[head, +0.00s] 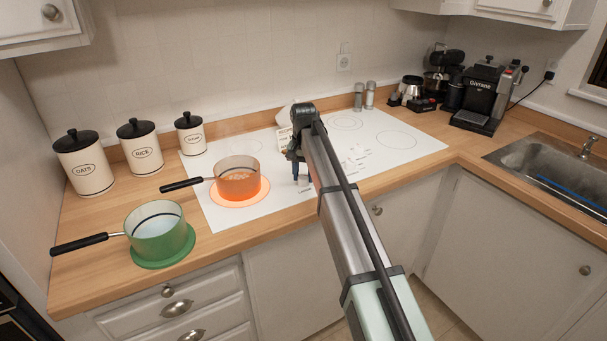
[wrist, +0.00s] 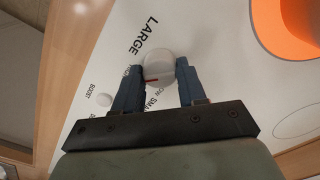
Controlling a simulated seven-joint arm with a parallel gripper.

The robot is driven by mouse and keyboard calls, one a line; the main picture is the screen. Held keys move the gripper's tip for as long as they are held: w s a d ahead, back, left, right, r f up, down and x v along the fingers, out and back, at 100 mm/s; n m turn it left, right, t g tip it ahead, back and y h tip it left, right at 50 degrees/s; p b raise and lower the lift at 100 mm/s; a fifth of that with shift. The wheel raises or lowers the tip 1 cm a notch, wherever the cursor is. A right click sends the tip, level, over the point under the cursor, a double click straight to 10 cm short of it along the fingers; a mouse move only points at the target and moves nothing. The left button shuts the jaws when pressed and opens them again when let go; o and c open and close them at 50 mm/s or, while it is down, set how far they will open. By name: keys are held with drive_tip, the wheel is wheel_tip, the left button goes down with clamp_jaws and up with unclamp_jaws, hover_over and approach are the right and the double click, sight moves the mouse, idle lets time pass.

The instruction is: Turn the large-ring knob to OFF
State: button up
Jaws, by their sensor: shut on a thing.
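The large-ring knob (wrist: 158,58) is a round white knob with a red mark on its side, beside the printed word LARGE. My gripper (wrist: 159,72) has its two blue fingers on either side of the knob, shut on it. Other printed words around the knob are partly covered by the fingers, so I cannot read its setting. In the head view my gripper (head: 301,180) is low over the front of the white cooktop (head: 270,205), and the knob is hidden there. A cooking ring (head: 222,203) glows orange under a pot with bubbling contents (head: 238,165).
Canisters (head: 90,175), shakers (head: 364,96) and a coffee machine (head: 485,95) stand farther back.

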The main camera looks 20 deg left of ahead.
sight(303, 175)
drive_tip(key=n, duration=1.3)
drive_tip(key=shift+n, duration=0.3)
drive_tip(key=n, duration=1.2)
drive_tip(key=shift+n, duration=0.4)
drive_tip(key=o, duration=1.1)
drive_tip(key=shift+c, duration=0.2)
wheel_tip(303, 175, up, 14)
